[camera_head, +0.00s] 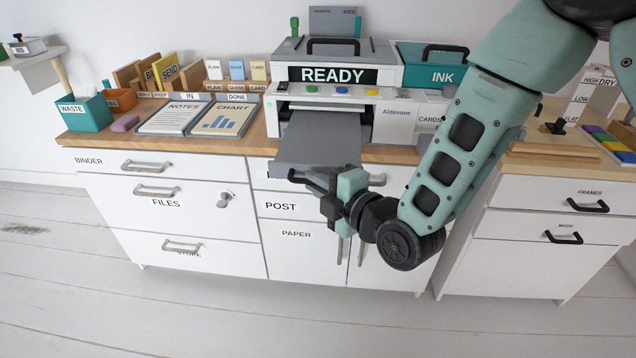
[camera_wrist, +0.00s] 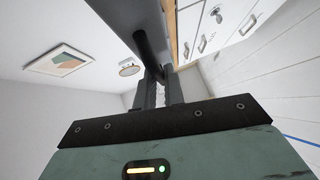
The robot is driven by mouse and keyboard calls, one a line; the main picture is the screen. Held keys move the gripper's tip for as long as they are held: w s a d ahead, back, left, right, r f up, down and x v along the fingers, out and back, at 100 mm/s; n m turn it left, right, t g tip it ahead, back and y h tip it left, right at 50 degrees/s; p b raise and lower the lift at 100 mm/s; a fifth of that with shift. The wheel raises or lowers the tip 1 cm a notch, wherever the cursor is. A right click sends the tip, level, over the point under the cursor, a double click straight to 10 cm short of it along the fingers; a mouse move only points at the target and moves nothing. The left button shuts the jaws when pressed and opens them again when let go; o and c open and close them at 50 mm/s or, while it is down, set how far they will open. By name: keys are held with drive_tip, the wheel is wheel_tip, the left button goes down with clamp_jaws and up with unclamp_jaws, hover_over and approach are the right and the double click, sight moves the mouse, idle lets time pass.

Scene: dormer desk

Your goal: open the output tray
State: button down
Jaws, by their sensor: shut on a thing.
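The printer (camera_head: 400,118) stands on the wooden desk top, with a READY panel on its front. Its grey output tray (camera_head: 318,140) sticks out of the front slot and reaches past the desk's front edge. A dark bar handle (camera_head: 298,178) is at the tray's front end, and it also shows in the wrist view (camera_wrist: 147,48). My gripper (camera_head: 322,184) is at this handle, below and in front of the tray. In the wrist view its fingers (camera_wrist: 160,85) are shut on the handle. My gripper hides part of the handle in the head view.
White drawers (camera_head: 160,215) and POST and PAPER fronts (camera_head: 285,208) lie under the desk top. A teal INK box (camera_head: 428,75) stands right of the printer. Clipboards (camera_head: 172,115) lie to its left. The floor in front (camera_head: 230,310) is clear.

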drive_tip(key=c, duration=1.5)
unclamp_jaws()
drive_tip(key=shift+p+v, duration=8.15)
drive_tip(key=shift+v, duration=0.5)
drive_tip(key=shift+f, duration=0.1)
